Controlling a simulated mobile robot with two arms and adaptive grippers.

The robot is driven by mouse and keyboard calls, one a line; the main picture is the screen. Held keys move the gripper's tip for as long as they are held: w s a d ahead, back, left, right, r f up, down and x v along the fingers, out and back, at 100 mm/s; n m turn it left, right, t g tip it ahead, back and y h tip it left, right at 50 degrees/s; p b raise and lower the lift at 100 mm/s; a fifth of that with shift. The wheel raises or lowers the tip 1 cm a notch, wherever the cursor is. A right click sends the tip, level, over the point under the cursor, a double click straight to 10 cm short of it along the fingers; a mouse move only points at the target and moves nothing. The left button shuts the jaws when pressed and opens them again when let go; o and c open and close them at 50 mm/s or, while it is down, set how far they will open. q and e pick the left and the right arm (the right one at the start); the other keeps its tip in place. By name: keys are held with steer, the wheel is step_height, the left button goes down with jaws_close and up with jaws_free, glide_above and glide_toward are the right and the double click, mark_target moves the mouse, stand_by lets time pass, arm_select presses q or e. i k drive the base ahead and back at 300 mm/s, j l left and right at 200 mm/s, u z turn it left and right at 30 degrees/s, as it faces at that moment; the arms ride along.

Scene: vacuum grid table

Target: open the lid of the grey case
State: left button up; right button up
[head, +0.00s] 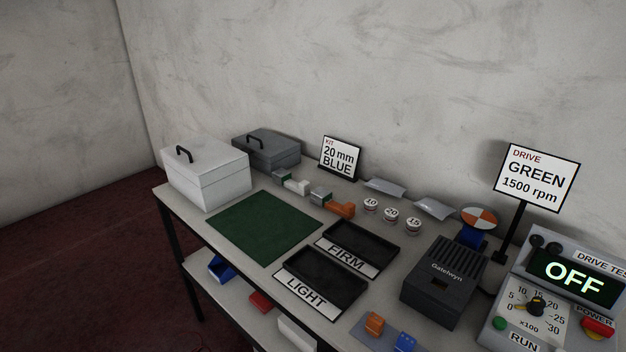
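The grey case (267,150) is a dark grey box at the back left of the table. Its lid is shut, with a black handle on top toward its left side. A larger white case (208,180) with a black handle stands in front and to the left of it, hiding part of its left side. Neither of my grippers shows in the head view.
A green mat (264,226) lies in front of the cases. A "20 mm BLUE" sign (340,158) and small grey, white and orange parts stand to the right. Trays marked FIRM (381,241) and LIGHT (343,289), a black Gatelwyn box (442,284) and a drive tester (545,304) reading OFF fill the right.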

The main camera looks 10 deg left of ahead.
mark_target(270, 147)
steer(key=j+z, duration=0.15)
steer(key=z, duration=0.2)
steer(key=i+j+z, duration=0.1)
steer(key=z, duration=0.25)
steer(key=j+z, duration=0.2)
steer(key=z, duration=0.15)
steer(key=j+z, duration=0.15)
steer(key=j, duration=0.3)
steer(key=j+z, duration=0.15)
steer(key=j, duration=0.25)
steer(key=k+j+z, duration=0.15)
steer(key=j, duration=0.25)
steer(key=j+z, duration=0.15)
steer(key=j, duration=0.25)
steer(key=k+j+z, duration=0.15)
steer(key=j, duration=0.25)
steer(key=k+j+z, duration=0.2)
steer(key=j, duration=0.2)
steer(key=i, duration=0.05)
